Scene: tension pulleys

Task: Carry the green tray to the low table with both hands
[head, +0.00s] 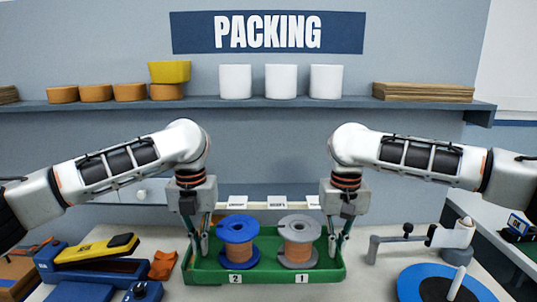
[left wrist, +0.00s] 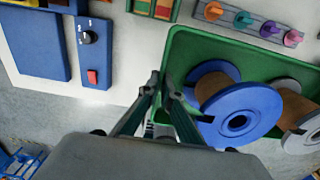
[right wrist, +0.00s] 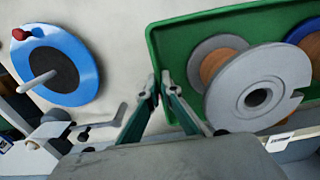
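The green tray (head: 265,276) is in front of me in the head view, level as far as I can see. It holds a blue spool (head: 238,240) and a grey spool (head: 298,240), both wound with copper-coloured wire. My left gripper (head: 199,245) has its fingers close together at the tray's left wall, one on each side. My right gripper (head: 338,246) is placed likewise at the right wall. Both wrist views show the wall (left wrist: 176,58) (right wrist: 153,47) running down to the nearly closed fingertips. I cannot tell whether the tray touches the table.
Left of the tray are a yellow-and-blue device (head: 95,255) and a control box (head: 143,291). Right are a crank arm (head: 400,240) and a blue disc (head: 415,285). A shelf (head: 210,103) with containers crosses the wall.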

